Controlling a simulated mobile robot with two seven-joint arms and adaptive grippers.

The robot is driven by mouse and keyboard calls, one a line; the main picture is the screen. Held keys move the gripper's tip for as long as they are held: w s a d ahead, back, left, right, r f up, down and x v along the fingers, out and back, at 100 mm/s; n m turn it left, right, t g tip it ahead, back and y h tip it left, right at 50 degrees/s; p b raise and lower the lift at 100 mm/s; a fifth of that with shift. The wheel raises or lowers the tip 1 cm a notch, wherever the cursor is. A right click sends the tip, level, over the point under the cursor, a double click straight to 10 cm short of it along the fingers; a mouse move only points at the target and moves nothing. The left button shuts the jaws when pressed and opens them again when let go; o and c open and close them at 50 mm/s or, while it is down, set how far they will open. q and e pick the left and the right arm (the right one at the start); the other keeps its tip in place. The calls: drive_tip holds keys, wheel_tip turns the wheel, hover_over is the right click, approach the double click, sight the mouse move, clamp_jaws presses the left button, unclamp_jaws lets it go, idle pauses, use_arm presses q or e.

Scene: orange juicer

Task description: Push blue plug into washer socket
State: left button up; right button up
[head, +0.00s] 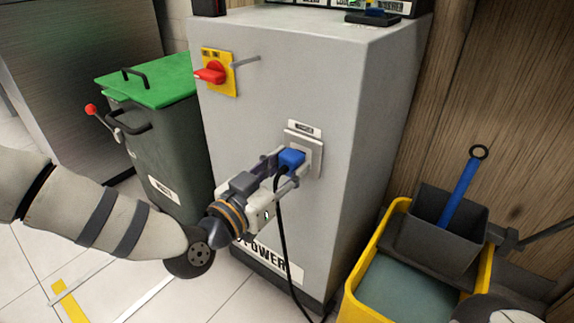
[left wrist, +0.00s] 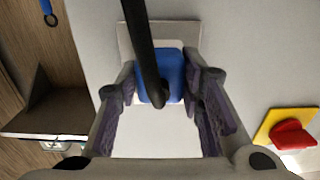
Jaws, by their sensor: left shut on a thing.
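The blue plug (head: 292,158) is at the white wall socket (head: 317,150) on the front of the grey cabinet. Its black cable (head: 283,235) hangs down to the floor. My left gripper (head: 284,167) is shut on the plug, one finger on each side. In the left wrist view the blue plug (left wrist: 174,72) sits between the fingers, in front of the pale socket plate (left wrist: 187,33), with the cable crossing it. The plug's front hides the socket opening, so I cannot tell how deep it sits. My right gripper is not in view.
A red rotary switch (head: 209,75) on a yellow plate is at the cabinet's upper left. A green-lidded bin (head: 150,82) stands left of the cabinet. A yellow mop bucket (head: 352,306) stands at the lower right. A small label (head: 305,128) is above the socket.

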use_arm(q)
drive_tip(key=shift+w+d, duration=0.3)
drive_tip(key=shift+w, duration=0.1)
idle(0.4)
drive_tip(key=o, duration=1.2)
drive_tip(key=shift+c, duration=0.2)
drive_tip(key=v, duration=1.2)
